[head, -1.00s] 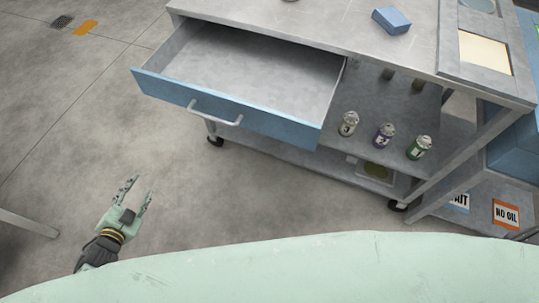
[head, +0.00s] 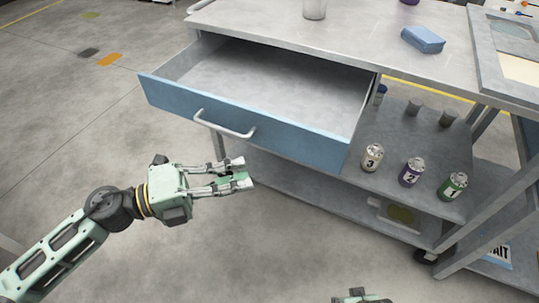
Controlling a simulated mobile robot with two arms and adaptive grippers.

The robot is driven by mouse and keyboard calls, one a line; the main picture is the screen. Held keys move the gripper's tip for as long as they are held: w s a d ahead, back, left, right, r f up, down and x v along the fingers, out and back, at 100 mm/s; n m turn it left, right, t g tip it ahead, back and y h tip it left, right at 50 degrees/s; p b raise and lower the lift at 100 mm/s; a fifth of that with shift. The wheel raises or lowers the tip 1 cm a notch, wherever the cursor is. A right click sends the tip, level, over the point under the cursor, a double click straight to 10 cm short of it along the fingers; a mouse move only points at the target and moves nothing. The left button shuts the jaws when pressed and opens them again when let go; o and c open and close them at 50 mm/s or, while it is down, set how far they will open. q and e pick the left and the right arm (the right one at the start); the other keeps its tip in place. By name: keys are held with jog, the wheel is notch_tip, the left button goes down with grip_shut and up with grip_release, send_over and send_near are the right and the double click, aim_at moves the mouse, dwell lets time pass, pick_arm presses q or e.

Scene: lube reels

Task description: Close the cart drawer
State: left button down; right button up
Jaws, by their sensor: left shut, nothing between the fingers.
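The cart drawer (head: 255,128) has a blue front and a grey empty inside, and it is pulled well out of the cart (head: 345,45). Its pale bar handle (head: 223,127) sits on the blue front. My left gripper (head: 248,174) is shut and empty, a little below and in front of the handle in the picture, with no visible contact. A small part of my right gripper (head: 360,297) shows at the bottom edge; its fingers are too cut off to judge.
Numbered cans, such as the green one (head: 453,186), stand on the cart's middle shelf to the right of the drawer. A blue sponge-like block (head: 422,40) and a grey cup (head: 315,8) are on the top.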

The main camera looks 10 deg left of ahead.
pick_arm(q)
jog(key=w+d, duration=0.5)
jog(key=w, duration=0.1)
jog(key=shift+d+p, duration=0.3)
jog(key=shift+d, duration=0.1)
pick_arm(e)
jog(key=shift+s+f, duration=0.25)
jog(key=shift+f, duration=0.35)
jog(key=shift+s+f, duration=0.25)
jog(key=shift+f, duration=0.35)
